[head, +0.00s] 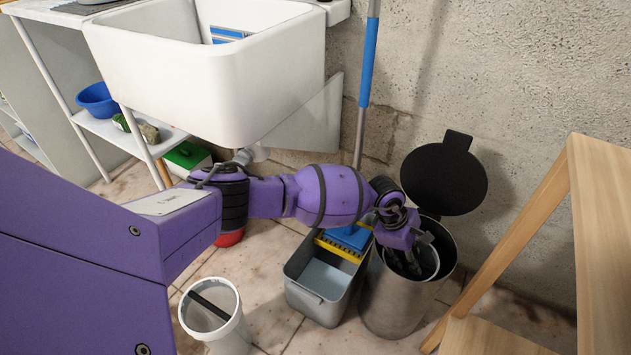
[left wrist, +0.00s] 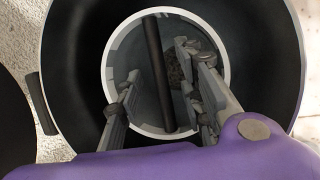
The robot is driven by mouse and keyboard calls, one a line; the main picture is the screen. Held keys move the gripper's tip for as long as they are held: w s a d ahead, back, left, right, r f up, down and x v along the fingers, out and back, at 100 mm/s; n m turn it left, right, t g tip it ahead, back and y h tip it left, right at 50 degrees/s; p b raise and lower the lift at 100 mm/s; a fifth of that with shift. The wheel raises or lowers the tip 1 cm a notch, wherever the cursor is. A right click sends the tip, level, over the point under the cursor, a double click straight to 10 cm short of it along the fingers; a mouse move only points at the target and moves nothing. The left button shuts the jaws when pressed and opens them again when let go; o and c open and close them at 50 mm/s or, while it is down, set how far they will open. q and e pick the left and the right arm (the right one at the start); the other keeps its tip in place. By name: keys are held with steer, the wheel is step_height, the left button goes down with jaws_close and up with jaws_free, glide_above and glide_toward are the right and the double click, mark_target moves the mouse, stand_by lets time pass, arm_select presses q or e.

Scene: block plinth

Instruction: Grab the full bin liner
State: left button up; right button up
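The metal pedal bin (head: 392,302) stands on the floor with its black round lid (head: 445,178) raised. Inside it is the liner (head: 431,262), a round bucket with a pale rim; in the left wrist view the liner (left wrist: 107,75) has a dark bar (left wrist: 158,75) across its mouth. Dark, rough contents (left wrist: 175,70) show partly behind a finger. My left gripper (head: 402,264) reaches down into the bin mouth. In the left wrist view its fingers (left wrist: 160,105) are apart, one on each side of the bar, with visible gaps. My right gripper is not in view.
A grey mop bucket (head: 318,307) with a blue mop stands close left of the bin. A white bucket (head: 235,336) is nearer. A wooden stand (head: 600,230) is at the right, a concrete wall (head: 540,90) behind, and a white sink (head: 220,75) above left.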

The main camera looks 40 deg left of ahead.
arm_select(q)
steer(key=b+x, duration=0.1)
steer(key=x, duration=0.2)
steer(key=shift+w+d, duration=0.15)
steer(key=shift+d, duration=0.05)
steer(key=shift+r, duration=0.2)
jaws_close()
